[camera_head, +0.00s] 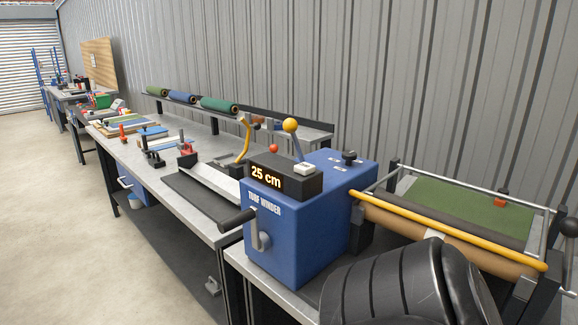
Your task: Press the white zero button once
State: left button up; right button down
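The white button (305,169) sits on top of the black display box, towards its right end. The display box (285,181) reads "25 cm" and stands on the blue turf winder (293,234). Nothing touches the button in this view, and its marking is too small to read. Neither my left nor my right gripper is in view.
A lever with a yellow ball (290,125) rises behind the display, with a red knob (273,148) nearby. A black crank handle (239,220) juts from the winder's front. A yellow bar (450,230) and green turf (470,212) are at right. Rolled turf (219,105) lies on the shelf.

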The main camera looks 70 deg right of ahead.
aim_at(305, 169)
jog(key=i, duration=1.4)
jog(key=z, duration=2.6)
